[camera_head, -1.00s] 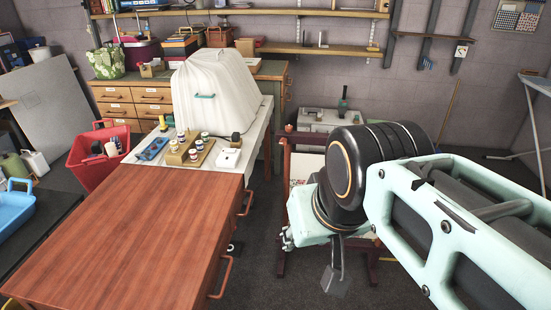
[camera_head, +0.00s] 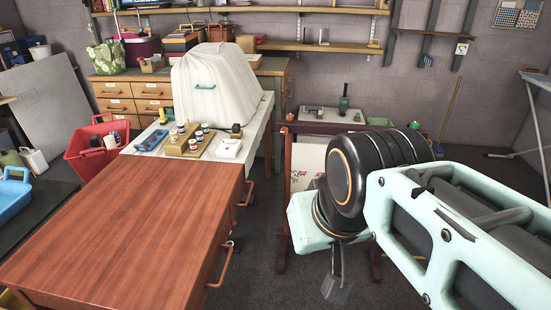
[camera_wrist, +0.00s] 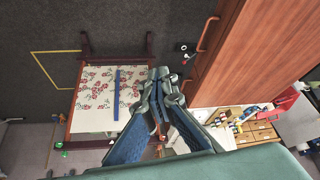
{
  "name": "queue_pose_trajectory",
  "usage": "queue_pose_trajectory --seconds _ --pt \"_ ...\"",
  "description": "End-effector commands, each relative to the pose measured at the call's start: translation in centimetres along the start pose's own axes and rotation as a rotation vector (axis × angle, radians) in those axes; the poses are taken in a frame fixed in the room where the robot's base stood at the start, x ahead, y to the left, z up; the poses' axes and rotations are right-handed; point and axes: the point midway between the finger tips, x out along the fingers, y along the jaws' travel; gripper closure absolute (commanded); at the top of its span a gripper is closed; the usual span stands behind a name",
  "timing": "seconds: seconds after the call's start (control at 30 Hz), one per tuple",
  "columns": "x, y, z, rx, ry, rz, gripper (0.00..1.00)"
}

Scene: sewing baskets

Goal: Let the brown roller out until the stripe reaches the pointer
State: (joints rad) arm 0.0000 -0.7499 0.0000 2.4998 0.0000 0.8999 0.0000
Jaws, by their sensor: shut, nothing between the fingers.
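A dark brown stand (camera_wrist: 153,45) with a white, red-flowered cloth (camera_wrist: 95,88) stretched in it lies ahead of my gripper in the wrist view. A blue stripe (camera_wrist: 118,95) crosses the cloth. The head view shows the cloth (camera_head: 306,165) and the stand's left post (camera_head: 288,180) partly behind my arm. I cannot make out which brown bar is the roller, nor the pointer. My gripper (camera_wrist: 160,75) is shut and empty. In the wrist view it overlaps the stand's side, apparently above it; I see no clear contact.
A reddish wooden cabinet (camera_head: 130,225) with pull handles stands left of the stand. Behind it a white table carries jars on a tray (camera_head: 190,145) and a white-covered shape (camera_head: 215,85). A red basket (camera_head: 85,160) is at left. Dark floor (camera_head: 255,250) lies between cabinet and stand.

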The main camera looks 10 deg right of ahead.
Motion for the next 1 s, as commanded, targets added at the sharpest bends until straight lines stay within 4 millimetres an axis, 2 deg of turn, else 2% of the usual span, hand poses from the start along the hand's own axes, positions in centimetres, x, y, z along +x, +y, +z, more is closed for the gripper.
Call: queue_pose_trajectory --seconds 1.0 --pt "-0.1 1.5 0.1 -0.019 0.0 -0.01 1.0"
